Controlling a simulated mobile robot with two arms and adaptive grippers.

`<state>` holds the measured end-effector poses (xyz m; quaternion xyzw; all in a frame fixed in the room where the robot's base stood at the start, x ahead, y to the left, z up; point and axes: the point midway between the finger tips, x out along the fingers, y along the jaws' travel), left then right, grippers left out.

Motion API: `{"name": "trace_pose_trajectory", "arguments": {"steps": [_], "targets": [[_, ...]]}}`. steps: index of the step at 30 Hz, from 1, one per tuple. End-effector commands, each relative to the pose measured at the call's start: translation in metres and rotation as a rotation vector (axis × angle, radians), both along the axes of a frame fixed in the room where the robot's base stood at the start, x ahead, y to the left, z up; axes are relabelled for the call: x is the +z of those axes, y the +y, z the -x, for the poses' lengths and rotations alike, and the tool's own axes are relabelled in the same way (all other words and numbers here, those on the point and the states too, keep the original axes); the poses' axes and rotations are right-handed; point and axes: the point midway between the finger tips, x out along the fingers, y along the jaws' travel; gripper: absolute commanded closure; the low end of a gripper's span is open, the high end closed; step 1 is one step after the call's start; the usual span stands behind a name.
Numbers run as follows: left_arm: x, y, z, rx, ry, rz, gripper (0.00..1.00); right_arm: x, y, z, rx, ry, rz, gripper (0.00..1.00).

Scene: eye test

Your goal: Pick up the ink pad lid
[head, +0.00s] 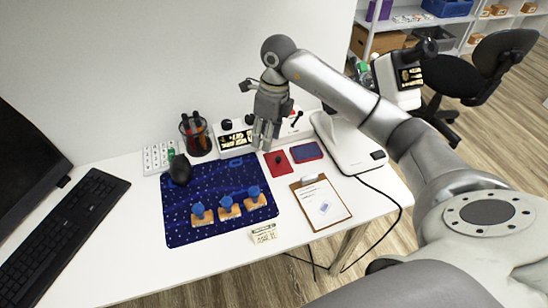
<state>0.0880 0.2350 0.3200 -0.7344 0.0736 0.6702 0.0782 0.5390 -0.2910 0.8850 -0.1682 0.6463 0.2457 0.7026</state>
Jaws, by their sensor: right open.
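A flat red piece with a small dark knob (278,167) lies on the white desk and looks like the ink pad lid. Beside it on the right lies a blue pad with a red border (306,153), which looks like the ink pad. They lie apart. My right gripper (266,140) points down just behind and left of the red piece, above the desk. It is open with nothing seen between its fingers. Its exact height is hard to judge. My left gripper is not in view.
A dark blue mat (217,170) bears wooden stamps with blue knobs. A clipboard (320,203) lies in front of the pad. A pen cup (195,137), a boxed device (234,136) and a white stand (346,147) surround the arm. A cable crosses the desk's right side.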

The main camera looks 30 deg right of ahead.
Motion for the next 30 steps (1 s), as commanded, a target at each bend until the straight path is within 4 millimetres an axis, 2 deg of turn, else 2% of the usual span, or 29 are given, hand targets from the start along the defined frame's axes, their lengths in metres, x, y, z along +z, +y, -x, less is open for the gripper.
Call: {"name": "trace_pose_trajectory", "arguments": {"steps": [1, 3, 6, 15, 22, 30], "targets": [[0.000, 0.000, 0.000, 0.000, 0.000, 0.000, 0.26, 0.004, -0.015, 0.001, -0.016, 0.016, 0.050, 0.60], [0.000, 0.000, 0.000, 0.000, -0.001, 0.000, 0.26, 0.008, -0.029, 0.003, -0.031, 0.034, 0.095, 0.60], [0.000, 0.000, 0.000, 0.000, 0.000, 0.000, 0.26, 0.007, -0.038, 0.005, -0.042, 0.049, 0.125, 0.60], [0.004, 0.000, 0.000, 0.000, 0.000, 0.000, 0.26, -0.036, -0.038, 0.006, -0.042, 0.053, 0.128, 0.60], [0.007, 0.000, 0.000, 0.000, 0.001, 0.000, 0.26, -0.053, -0.037, 0.007, -0.042, 0.052, 0.127, 0.60], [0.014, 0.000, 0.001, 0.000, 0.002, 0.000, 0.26, -0.090, -0.034, 0.009, -0.042, 0.052, 0.126, 0.60]]}}
